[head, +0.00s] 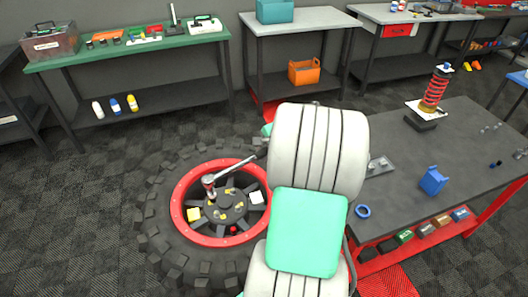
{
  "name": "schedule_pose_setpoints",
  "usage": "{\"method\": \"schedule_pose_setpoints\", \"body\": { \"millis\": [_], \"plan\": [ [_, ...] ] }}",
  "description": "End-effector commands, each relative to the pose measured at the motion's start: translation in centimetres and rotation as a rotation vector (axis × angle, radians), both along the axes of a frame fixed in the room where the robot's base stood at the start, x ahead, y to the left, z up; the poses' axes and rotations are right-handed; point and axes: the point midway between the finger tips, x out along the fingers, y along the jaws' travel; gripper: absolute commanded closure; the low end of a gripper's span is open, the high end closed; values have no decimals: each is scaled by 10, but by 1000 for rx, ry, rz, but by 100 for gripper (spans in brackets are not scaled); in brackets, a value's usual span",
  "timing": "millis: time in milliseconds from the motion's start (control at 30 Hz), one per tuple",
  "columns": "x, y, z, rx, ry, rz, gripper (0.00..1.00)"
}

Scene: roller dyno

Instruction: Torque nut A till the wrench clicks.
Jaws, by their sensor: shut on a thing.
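A big off-road wheel with a black tyre (160,238) and a red rim (182,183) lies flat on the floor in the head view. At its middle is a dark hub (226,204) with small yellow marks around it. Which nut is A is too small to read. A wrench (231,169) has its head low over the hub's upper left. Its grey handle slants up to the right, to the edge of my white and green arm. My gripper is hidden behind that arm, so its hold on the handle does not show.
A dark workbench (400,215) with a red frame stands close on the right, bearing a spring strut (434,92) and a blue holder (432,181). Floor left of the tyre is clear.

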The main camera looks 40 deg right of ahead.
Motion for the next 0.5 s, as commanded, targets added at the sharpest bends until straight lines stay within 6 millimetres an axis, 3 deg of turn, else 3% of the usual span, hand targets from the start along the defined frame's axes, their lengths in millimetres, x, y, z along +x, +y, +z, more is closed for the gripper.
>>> {"method": "schedule_pose_setpoints", "body": {
  "millis": [500],
  "plan": [
    [1, 0, -40, -2, -3, 3, 100]
  ]
}}
